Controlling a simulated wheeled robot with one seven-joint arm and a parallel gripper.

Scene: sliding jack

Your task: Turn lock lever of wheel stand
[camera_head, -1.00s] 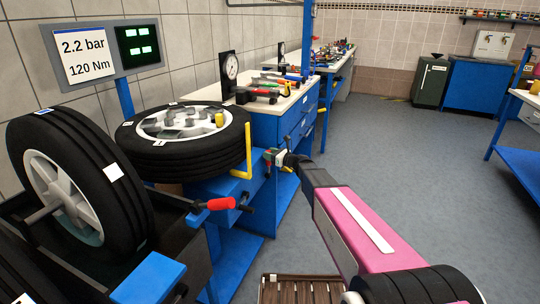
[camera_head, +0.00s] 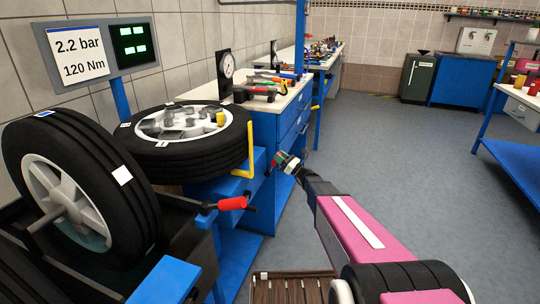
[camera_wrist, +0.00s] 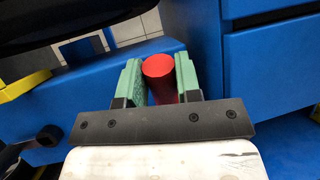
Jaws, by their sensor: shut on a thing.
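The wheel stand (camera_head: 200,190) is blue and carries a tyre lying flat (camera_head: 180,160). My gripper (camera_head: 279,160) is beside the stand's right side, low by the yellow bracket. In the wrist view its green-padded jaws (camera_wrist: 157,82) are closed around a red cylindrical grip (camera_wrist: 161,72), which appears to be the end of the lock lever. The rest of that lever is hidden, and in the head view the jaws cover most of it. A second lever with a red handle (camera_head: 232,203) sticks out further left, by the upright wheel; my gripper is apart from it.
An upright tyre (camera_head: 105,190) stands at the left. A yellow bracket (camera_head: 249,152) rises just left of my gripper. A blue drawer bench (camera_head: 285,125) stands behind it. The grey floor (camera_head: 385,165) to the right is clear.

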